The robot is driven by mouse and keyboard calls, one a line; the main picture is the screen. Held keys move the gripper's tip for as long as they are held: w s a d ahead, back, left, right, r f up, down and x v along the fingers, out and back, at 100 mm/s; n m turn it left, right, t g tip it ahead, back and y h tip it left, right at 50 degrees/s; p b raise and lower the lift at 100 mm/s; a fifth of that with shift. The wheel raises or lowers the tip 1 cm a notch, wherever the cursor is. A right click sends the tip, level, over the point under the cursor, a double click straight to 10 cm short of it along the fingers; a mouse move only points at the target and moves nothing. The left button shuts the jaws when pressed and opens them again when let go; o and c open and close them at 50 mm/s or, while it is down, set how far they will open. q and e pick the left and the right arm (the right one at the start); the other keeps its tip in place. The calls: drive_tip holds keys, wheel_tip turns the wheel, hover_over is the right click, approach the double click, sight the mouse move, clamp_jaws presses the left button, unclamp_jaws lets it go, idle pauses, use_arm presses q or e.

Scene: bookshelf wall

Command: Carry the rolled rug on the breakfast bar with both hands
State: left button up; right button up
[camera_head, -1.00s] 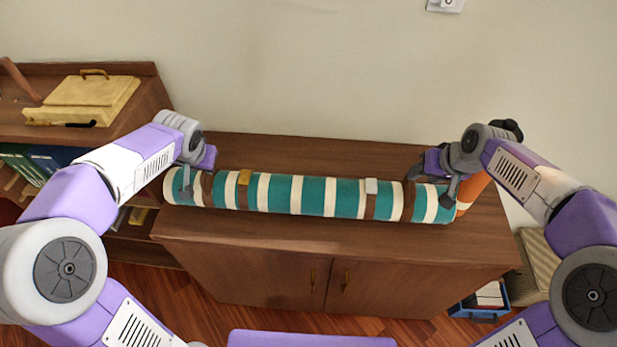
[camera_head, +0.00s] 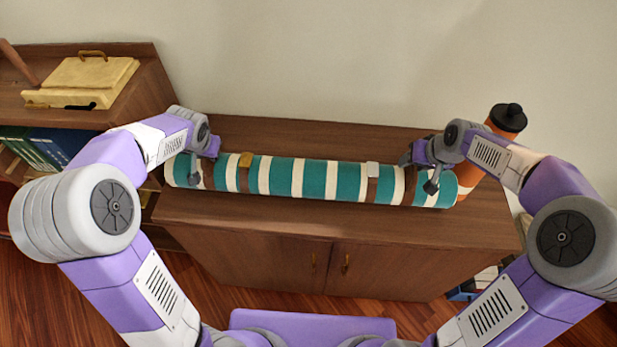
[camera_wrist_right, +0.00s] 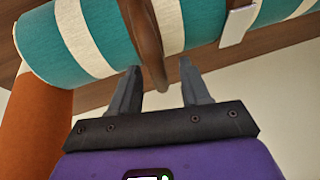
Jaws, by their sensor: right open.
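The rolled rug (camera_head: 312,180), teal with cream stripes, lies lengthwise on the brown cabinet top (camera_head: 290,218). Brown straps with a gold buckle (camera_head: 245,160) and a pale buckle (camera_head: 373,168) circle it, and brown bands sit near its ends. My left gripper (camera_head: 203,163) is at the rug's left end; its jaw opening is unclear. My right gripper (camera_head: 418,172) is at the right end. In the right wrist view the right gripper (camera_wrist_right: 160,68) is open, its fingers on either side of a brown loop (camera_wrist_right: 148,45) on the rug (camera_wrist_right: 95,40).
An orange bottle (camera_head: 505,120) with a black cap stands behind and right of the rug's right end, close to my right arm. A shelf unit (camera_head: 150,85) with a yellow case (camera_head: 90,80) adjoins on the left. The wall is behind. The cabinet top in front of the rug is clear.

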use_arm(q)
drive_tip(key=shift+w+f, duration=0.1)
drive_tip(key=shift+f, duration=0.15)
use_arm(e)
drive_tip(key=shift+w+f, duration=0.1)
drive_tip(key=shift+f, duration=0.15)
use_arm(q)
clamp_jaws()
use_arm(e)
drive_tip(key=c, duration=0.6)
drive_tip(key=shift+c, duration=1.2)
clamp_jaws()
use_arm(q)
drive_tip(key=shift+w+r, duration=0.2)
use_arm(e)
drive_tip(key=shift+w+r, duration=0.2)
drive_tip(key=shift+r, duration=0.05)
